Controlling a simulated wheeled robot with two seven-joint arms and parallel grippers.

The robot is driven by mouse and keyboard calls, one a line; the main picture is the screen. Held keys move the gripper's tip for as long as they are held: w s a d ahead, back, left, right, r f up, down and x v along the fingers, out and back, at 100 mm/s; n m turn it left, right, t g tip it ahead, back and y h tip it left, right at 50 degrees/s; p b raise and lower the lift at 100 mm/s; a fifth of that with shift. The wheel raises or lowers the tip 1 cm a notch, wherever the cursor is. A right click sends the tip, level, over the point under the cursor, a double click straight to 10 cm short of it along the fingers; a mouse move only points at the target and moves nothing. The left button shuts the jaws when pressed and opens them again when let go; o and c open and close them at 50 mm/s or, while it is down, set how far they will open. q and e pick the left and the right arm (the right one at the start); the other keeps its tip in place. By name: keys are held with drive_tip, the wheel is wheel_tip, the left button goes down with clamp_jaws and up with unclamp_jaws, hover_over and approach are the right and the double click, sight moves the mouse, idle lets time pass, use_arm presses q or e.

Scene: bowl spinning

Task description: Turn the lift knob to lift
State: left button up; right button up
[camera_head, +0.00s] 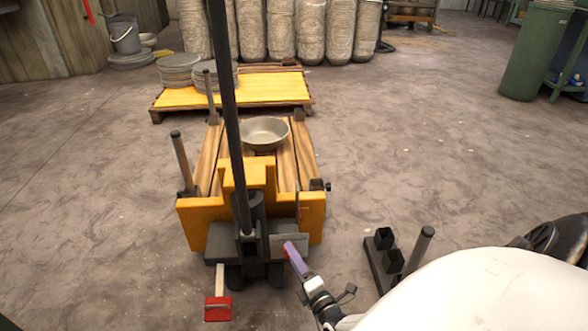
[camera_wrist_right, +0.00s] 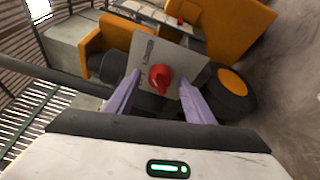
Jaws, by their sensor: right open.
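The red lift knob (camera_wrist_right: 160,77) sits on a pale grey panel (camera_wrist_right: 172,55) in the right wrist view. In the head view the panel (camera_head: 302,242) is on the yellow lift cart (camera_head: 195,222), and the knob is mostly hidden by the fingers. My right gripper (camera_head: 289,246) has purple fingers at the panel. In the wrist view this gripper (camera_wrist_right: 159,80) is open, one finger on each side of the knob. Gaps show between the fingers and the knob; contact is not visible. My left gripper is not in view.
A metal bowl (camera_head: 264,133) stands on the cart's wooden deck. A dark mast (camera_head: 228,110) rises in front. A red pedal (camera_head: 218,308) sticks out low at the front left. A yellow pallet (camera_head: 270,88) lies behind.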

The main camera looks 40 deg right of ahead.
drive_tip(key=c, duration=1)
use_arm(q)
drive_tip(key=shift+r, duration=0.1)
